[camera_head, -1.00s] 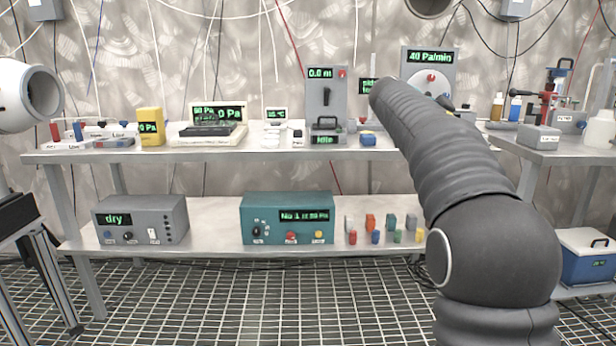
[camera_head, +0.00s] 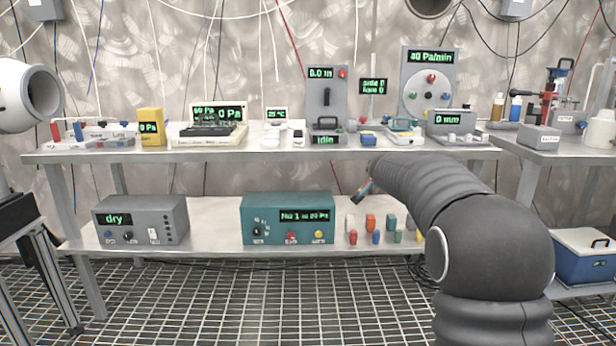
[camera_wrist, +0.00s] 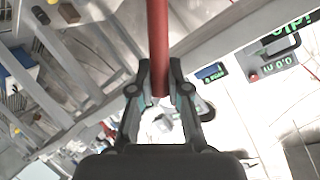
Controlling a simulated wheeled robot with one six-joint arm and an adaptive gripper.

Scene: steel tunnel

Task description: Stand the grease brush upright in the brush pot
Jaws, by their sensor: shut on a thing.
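In the wrist view my gripper (camera_wrist: 160,90) is shut on a red rod, which I take to be the handle of the grease brush (camera_wrist: 158,40). The rod runs from between the fingers out past the top edge, so its far end is out of view. In the head view my arm reaches over the right part of the bench. A small dark and reddish end shows beyond the arm, in front of the gap between the upper and lower shelves; details are too small to tell. I cannot make out the brush pot with certainty in either view.
The upper shelf (camera_head: 250,155) carries several instruments, including a grey meter box (camera_head: 455,122). The lower shelf (camera_head: 215,215) holds a grey box (camera_head: 140,220), a teal box (camera_head: 287,218) and several small coloured blocks (camera_head: 372,222). A blue cooler (camera_head: 583,262) stands at the right.

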